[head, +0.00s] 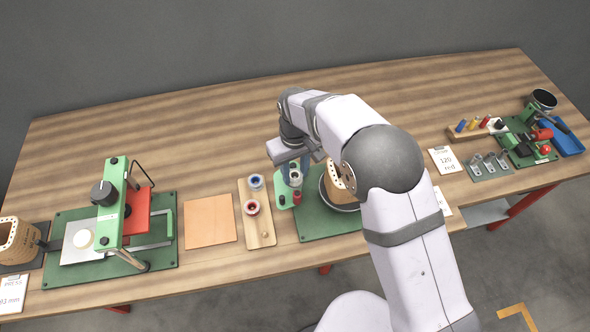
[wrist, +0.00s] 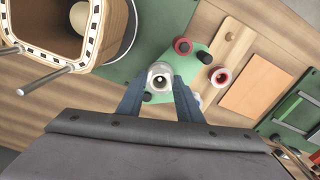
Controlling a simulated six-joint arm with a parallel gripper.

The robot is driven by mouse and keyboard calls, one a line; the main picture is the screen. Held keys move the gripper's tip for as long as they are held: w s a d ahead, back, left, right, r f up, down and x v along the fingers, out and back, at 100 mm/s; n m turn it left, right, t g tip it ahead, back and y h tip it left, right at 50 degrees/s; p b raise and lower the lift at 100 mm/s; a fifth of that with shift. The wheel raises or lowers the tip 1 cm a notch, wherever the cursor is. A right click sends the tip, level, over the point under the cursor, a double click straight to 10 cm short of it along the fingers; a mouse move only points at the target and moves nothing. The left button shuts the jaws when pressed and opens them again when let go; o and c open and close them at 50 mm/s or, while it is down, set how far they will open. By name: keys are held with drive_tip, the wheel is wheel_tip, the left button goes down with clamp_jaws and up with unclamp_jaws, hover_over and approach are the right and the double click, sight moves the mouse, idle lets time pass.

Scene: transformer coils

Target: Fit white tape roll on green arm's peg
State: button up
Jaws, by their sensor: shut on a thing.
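The white tape roll (wrist: 160,72) is between the two fingertips of my gripper (wrist: 160,92), which is shut on it. In the head view the roll (head: 296,180) shows beside my gripper (head: 292,168), partly covered by it. The green arm (wrist: 192,62) lies below the roll in the wrist view; it also shows in the head view (head: 283,198). A red roll (wrist: 183,46) sits on the green arm. A pale spot shows in the white roll's dark hole; I cannot tell whether it is the peg, nor whether the roll touches the arm.
A wooden board (head: 266,222) bears a blue-rimmed roll (head: 256,181), a red-rimmed roll (head: 251,207) and a knob. A square wooden coil former (wrist: 58,28) stands close by on a green base (head: 318,222). A tan sheet (head: 210,222) and a green press (head: 110,215) lie further left.

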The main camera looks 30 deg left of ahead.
drive_tip(key=shift+f, duration=0.1)
drive_tip(key=o, duration=1.5)
drive_tip(key=shift+r+p, duration=1.8)
drive_tip(key=shift+r, duration=0.75)
